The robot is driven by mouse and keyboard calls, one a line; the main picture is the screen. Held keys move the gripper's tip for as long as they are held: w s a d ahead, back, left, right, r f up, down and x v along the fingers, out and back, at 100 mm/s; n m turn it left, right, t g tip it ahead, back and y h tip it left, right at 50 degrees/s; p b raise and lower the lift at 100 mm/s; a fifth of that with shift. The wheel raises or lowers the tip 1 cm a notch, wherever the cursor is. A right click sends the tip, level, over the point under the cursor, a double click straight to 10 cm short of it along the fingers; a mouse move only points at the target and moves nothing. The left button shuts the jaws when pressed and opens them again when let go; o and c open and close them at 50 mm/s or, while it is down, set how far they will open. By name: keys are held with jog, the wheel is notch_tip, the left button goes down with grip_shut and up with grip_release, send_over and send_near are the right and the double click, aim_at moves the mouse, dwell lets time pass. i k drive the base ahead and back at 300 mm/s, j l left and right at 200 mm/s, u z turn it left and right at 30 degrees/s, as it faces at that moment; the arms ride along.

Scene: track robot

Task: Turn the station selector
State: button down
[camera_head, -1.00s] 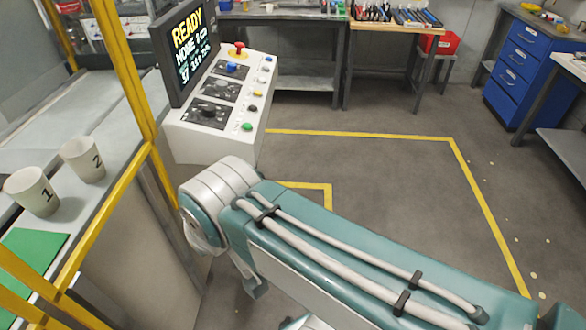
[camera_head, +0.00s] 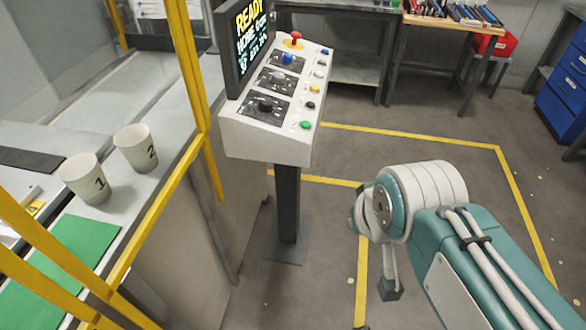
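A white control console (camera_head: 245,138) stands on a dark post left of centre. Its sloped top carries three dark panels, each with a rotary knob: a blue knob (camera_head: 288,58) at the back, a grey knob (camera_head: 277,77) in the middle and a black knob (camera_head: 265,104) nearest me. The panel labels are too small to read, so I cannot tell which one is the station selector. The screen (camera_head: 250,42) reads READY, with smaller lines below. My arm is at the lower right, apart from the console. I cannot make out my gripper.
A red mushroom button (camera_head: 296,39) and a column of small coloured buttons, including a green one (camera_head: 306,125), share the console. A yellow rail (camera_head: 192,95) stands left of it. Cups 1 (camera_head: 84,178) and 2 (camera_head: 135,149) stand on the left bench. The floor right of the console is clear.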

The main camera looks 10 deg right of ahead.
aim_at(266, 104)
jog(key=i, duration=1.05)
